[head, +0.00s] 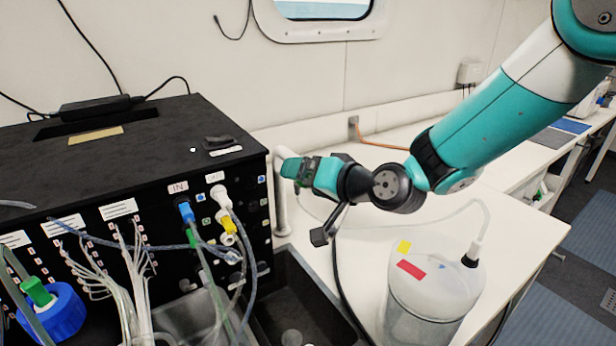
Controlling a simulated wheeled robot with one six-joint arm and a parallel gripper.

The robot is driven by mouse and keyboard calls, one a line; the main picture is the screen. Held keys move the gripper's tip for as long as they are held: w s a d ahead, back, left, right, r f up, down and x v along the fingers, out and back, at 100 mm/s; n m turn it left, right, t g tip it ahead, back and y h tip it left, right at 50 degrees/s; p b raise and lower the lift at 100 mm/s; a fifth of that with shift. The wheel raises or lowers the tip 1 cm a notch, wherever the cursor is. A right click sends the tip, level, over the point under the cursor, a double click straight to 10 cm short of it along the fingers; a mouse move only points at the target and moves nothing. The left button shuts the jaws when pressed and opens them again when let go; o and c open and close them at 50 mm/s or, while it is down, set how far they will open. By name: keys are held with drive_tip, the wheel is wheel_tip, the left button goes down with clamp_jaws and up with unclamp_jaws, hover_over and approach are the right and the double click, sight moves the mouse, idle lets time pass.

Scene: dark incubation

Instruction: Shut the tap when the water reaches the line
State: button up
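A white upright pipe with a bent top (281,205), which looks like the tap, stands at the back edge of the dark sink (300,300). My gripper (290,168) is at the pipe's upper part, pointing left. Its fingers are small and overlap the pipe, so I cannot tell whether they touch it or are shut. A clear container (188,318) stands at the sink's left side, partly hidden by tubes. A large translucent vessel (432,300) stands on the bench at the right. I cannot make out a water level or a fill line in either.
A black box (120,165) with tubes and connectors (188,214) fills the left. A blue-capped bottle (52,312) is at the lower left. A dark cable hangs beside the sink. The white bench (510,235) is clear right of the vessel.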

drive_tip(key=c, duration=0.9)
drive_tip(key=shift+f+m+b, duration=0.1)
drive_tip(key=shift+m+b, duration=0.2)
drive_tip(key=shift+b, duration=0.1)
drive_tip(key=shift+f+m+y+b, duration=0.1)
drive_tip(key=shift+m+y+b, duration=0.25)
drive_tip(key=shift+b, duration=0.3)
drive_tip(key=shift+m+y+b, duration=0.45)
drive_tip(key=shift+m+b, duration=0.5)
drive_tip(key=shift+b, duration=0.2)
drive_tip(key=m+y+b, duration=0.1)
drive_tip(key=m, duration=0.1)
drive_tip(key=m+y+b, duration=0.1)
drive_tip(key=m+b, duration=0.1)
drive_tip(key=shift+r, duration=0.4)
drive_tip(key=shift+m, duration=0.4)
